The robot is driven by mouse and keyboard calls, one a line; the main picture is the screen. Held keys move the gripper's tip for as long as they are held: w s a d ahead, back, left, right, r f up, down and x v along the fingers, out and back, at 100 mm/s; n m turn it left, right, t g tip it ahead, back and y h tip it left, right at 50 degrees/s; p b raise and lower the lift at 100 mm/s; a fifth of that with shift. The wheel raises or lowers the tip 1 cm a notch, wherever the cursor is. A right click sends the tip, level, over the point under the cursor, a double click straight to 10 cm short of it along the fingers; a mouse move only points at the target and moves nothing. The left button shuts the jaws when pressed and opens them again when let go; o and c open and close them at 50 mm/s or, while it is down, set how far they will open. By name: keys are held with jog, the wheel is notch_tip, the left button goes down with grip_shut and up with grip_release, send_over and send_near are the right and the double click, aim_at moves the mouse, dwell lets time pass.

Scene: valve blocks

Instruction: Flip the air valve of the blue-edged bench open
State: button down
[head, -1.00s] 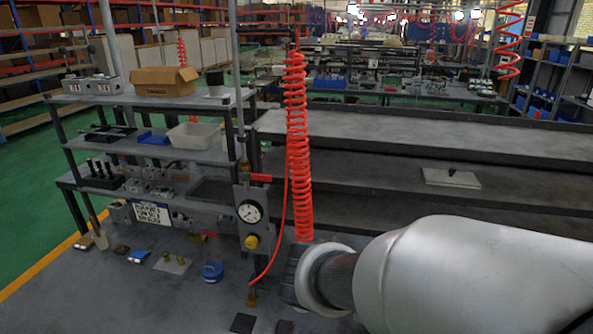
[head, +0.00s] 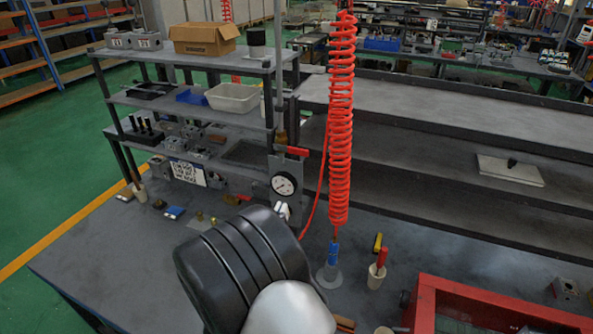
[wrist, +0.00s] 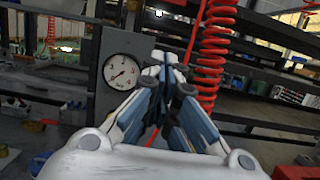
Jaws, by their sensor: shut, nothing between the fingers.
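A grey panel (head: 282,166) stands upright on the bench (head: 110,240) and carries a round white gauge (head: 284,184). A red lever (head: 292,151), which looks like the air valve's handle, sticks out to the right at the panel's top, roughly level. My gripper (head: 282,209) is just below the gauge in the head view, mostly hidden behind my wrist. In the wrist view my gripper (wrist: 166,62) is shut and empty, with the gauge (wrist: 121,72) left of its fingers. I cannot make out the lever there, nor any contact.
A red coiled hose (head: 341,120) hangs right of the panel, close behind my fingers in the wrist view (wrist: 210,55). A shelf rack (head: 190,98) with boxes stands left. A red toolbox (head: 425,300) and a cup with tools (head: 376,276) are at front right.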

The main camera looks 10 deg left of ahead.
aim_at(290, 150)
jog(key=shift+w, duration=0.1)
jog(key=w+d+r, duration=0.1)
jog(key=w+r, duration=0.5)
jog(key=w, duration=0.3)
jog(key=shift+w+d+r+b, duration=0.2)
jog(key=shift+w+d+b, duration=0.05)
jog(key=shift+w+b, duration=0.05)
jog(key=shift+a, duration=0.15)
